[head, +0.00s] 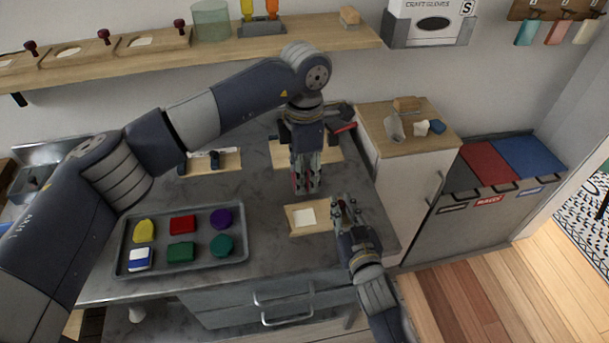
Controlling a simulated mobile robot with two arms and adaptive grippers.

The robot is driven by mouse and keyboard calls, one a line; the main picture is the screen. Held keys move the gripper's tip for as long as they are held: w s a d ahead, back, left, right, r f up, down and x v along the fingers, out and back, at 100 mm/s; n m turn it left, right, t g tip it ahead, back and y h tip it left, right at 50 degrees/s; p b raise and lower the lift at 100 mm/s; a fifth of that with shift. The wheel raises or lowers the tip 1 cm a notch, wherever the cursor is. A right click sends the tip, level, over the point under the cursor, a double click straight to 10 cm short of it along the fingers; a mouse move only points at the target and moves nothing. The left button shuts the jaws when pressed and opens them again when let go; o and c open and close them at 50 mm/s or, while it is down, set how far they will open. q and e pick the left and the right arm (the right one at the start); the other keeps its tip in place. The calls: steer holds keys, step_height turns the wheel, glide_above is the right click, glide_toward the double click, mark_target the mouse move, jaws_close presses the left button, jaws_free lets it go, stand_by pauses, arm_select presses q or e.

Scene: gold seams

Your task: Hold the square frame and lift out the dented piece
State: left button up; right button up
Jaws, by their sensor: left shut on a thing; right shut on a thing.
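The square frame (293,226) is a light wooden plate on the grey worktop near its front edge, with a pale square (305,217) showing in its middle. My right gripper (342,204) is at the frame's right end, shut on it. My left gripper (306,190) points down just behind and above the frame, with its fingers closed. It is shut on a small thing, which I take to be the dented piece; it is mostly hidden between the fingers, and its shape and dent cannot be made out.
A grey tray (185,265) with several coloured pieces lies at the left. Other wooden plates (228,161) lie further back on the worktop. A wooden-topped cabinet (430,144) and bins with coloured lids (488,162) stand at the right. A shelf (230,48) runs along the wall.

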arm_select(q)
steer(key=shift+r, duration=1.2)
arm_select(e)
steer(key=o, duration=0.9)
steer(key=v, duration=1.2)
steer(key=shift+f, duration=0.15)
arm_select(q)
steer(key=shift+s+f, duration=0.1)
steer(key=shift+s, duration=0.05)
arm_select(e)
steer(key=shift+s, duration=0.15)
